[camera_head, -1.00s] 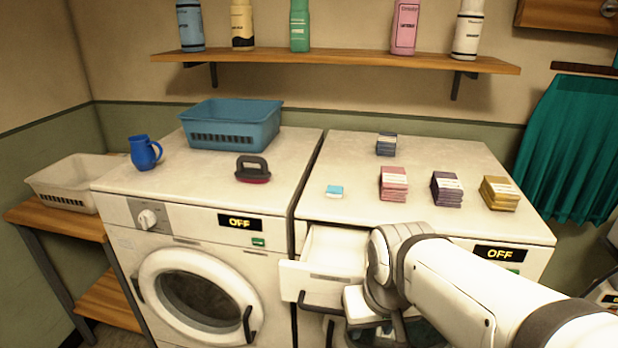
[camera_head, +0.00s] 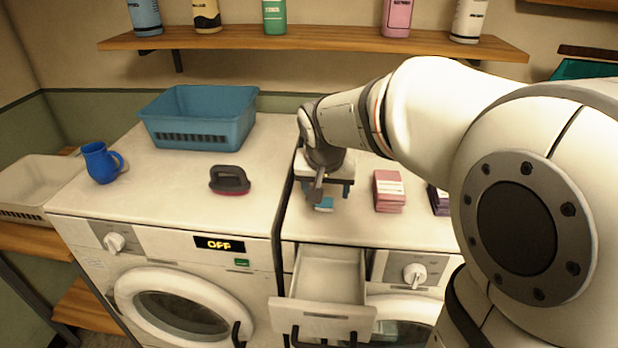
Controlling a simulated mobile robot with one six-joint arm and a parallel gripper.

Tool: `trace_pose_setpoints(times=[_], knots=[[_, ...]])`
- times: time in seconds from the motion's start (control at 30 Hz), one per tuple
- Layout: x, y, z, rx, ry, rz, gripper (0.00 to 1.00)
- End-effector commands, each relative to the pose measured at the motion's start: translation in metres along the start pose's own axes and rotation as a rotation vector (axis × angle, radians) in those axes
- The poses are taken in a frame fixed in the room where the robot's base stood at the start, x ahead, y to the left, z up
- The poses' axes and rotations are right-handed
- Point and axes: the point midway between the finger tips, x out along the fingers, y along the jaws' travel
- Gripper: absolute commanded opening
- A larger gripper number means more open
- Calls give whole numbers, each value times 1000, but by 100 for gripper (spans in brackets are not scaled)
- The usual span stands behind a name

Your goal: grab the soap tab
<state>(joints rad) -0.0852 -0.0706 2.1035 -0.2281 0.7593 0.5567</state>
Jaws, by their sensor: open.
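The soap tab (camera_head: 324,204) is a small blue and white block. It lies on top of the right-hand machine, near its front left corner, behind the open drawer. My gripper (camera_head: 325,192) is open and points down right over the tab, with a dark finger on each side of it in this view. The gripper hides the tab's upper part. I cannot tell how much height is left between the fingertips and the machine top.
The empty detergent drawer (camera_head: 328,280) stands pulled out below. Pink boxes (camera_head: 389,191) and purple boxes (camera_head: 439,200) stand to the right. A dark-handled brush (camera_head: 229,180), blue basket (camera_head: 199,117) and blue mug (camera_head: 101,162) are on the left machine. A shelf (camera_head: 310,38) with bottles hangs above.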

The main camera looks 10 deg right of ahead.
Motion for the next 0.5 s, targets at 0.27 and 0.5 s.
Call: trace_pose_setpoints(times=[0.27,0.5], knots=[[39,-4,0,-1,-4,1,64],[48,-4,1,0,-1,0,64]])
